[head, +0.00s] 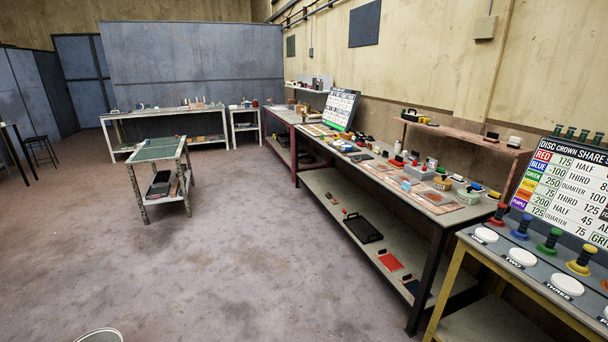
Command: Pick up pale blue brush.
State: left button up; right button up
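I cannot make out a pale blue brush for certain. A small pale blue item (406,185) lies on the long workbench (352,174) at the right, but it is too small to tell what it is. A pale blue-grey open container (420,173) stands just behind it. Neither of my grippers is in view.
A yellow-framed bench (460,268) with coloured knobs and a sign board (570,185) stands at the near right. A black tray (363,228) lies on the long bench's lower shelf. A small green-topped table (160,149) stands left. The middle floor is clear.

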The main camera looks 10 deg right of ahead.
aim_at(405, 187)
jog(key=i, duration=1.65)
jog(key=i+j+z, duration=0.1)
jog(key=i+z, duration=0.3)
jog(key=i+j+z, duration=0.35)
jog(key=i, duration=0.2)
jog(key=i+j+z, duration=0.25)
jog(key=i+z, duration=0.15)
jog(key=i+j+z, duration=0.35)
jog(key=i+j, duration=0.05)
jog(key=j, duration=0.05)
